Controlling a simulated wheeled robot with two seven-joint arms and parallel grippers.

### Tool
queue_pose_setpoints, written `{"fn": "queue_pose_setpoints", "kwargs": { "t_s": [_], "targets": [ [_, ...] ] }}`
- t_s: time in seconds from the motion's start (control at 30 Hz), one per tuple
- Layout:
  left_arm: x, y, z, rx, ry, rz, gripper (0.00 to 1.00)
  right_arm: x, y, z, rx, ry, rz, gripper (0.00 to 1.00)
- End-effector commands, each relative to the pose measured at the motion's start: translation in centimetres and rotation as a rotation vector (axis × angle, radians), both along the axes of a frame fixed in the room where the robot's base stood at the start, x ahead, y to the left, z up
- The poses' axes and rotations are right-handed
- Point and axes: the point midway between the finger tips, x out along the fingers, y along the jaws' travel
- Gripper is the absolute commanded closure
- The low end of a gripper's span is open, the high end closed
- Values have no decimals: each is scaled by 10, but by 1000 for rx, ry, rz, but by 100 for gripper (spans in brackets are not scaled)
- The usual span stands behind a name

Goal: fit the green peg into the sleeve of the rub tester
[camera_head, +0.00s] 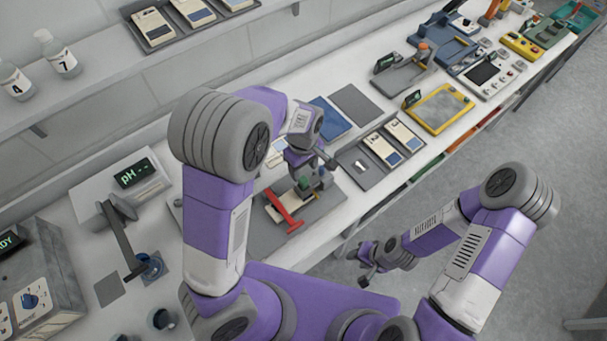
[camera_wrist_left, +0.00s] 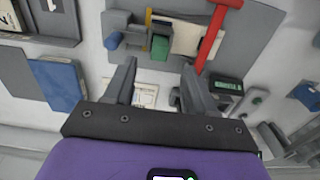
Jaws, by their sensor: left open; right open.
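The rub tester is a grey base plate (camera_head: 262,238) with a red T-shaped arm (camera_head: 284,212) on it, on the bench below my left gripper. The green peg (camera_head: 325,176) shows at the right side of the tester. In the left wrist view the green piece (camera_wrist_left: 160,46) stands beside a grey block (camera_wrist_left: 132,42) and a blue round end (camera_wrist_left: 113,40). I cannot tell which part is the sleeve. My left gripper (camera_head: 316,165) is open, empty and close to the green piece; its fingers also show in the wrist view (camera_wrist_left: 158,76). My right gripper (camera_head: 358,266) is open and empty, off the bench front.
A pH meter (camera_head: 135,173) and a grey control box (camera_head: 35,285) stand to the left. A tray with test devices (camera_head: 369,178) lies right of the tester. More instruments fill the far bench. Bottles (camera_head: 58,56) stand on the shelf. The floor (camera_head: 400,215) beyond the bench edge is clear.

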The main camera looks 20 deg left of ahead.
Motion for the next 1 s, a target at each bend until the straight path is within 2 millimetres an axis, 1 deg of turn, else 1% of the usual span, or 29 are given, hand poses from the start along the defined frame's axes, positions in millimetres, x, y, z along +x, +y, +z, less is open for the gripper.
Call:
{"fn": "queue_pose_setpoints", "kwargs": {
  "t_s": [0.03,0.1,0.2,0.3,0.47,1.0],
  "targets": [
    [1,0,12,-2,-6,1,45,0,0,1,0,0,0,58],
    [1,0,25,-2,-5,1,45,0,0,2,0,0,0,58],
    [1,0,38,-2,-4,-1,45,0,0,3,0,0,0,58],
    [1,0,46,0,-2,0,45,0,0,3,0,0,0,58],
    [0,0,51,0,0,2,45,0,0,3,0,0,0,58],
    [0,0,50,0,0,1,45,0,0,3,0,0,0,58]
  ]
}}
